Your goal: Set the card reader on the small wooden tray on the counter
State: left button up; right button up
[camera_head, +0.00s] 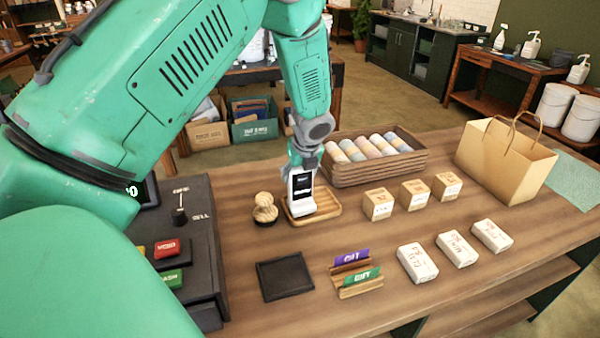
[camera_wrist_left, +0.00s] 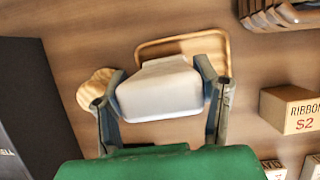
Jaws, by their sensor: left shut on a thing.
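The card reader (camera_head: 301,192) is white with a dark screen and stands upright in my left gripper (camera_head: 303,158). In the left wrist view the gripper's two fingers close on both sides of the white card reader (camera_wrist_left: 160,90). The small wooden tray (camera_head: 327,208) lies on the counter (camera_head: 235,250) right at the reader's lower end. I cannot tell whether the reader's bottom touches the tray. The tray (camera_wrist_left: 222,42) also shows behind the reader in the left wrist view. My right gripper is not in view.
A wooden knobbed object (camera_head: 265,208) stands just left of the tray. A crate of rolls (camera_head: 375,175) is behind it. Small labelled boxes (camera_head: 378,204) stand to the right. A black square mat (camera_head: 284,277) and card holders (camera_head: 357,285) lie in front. The dark register (camera_head: 205,245) is at left.

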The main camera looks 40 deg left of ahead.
pick_arm(q)
jog(key=o, duration=1.7)
jog(key=shift+c, duration=0.2)
jog(key=shift+r, duration=0.15)
jog(key=v, duration=1.2)
jog(key=shift+s, duration=0.1)
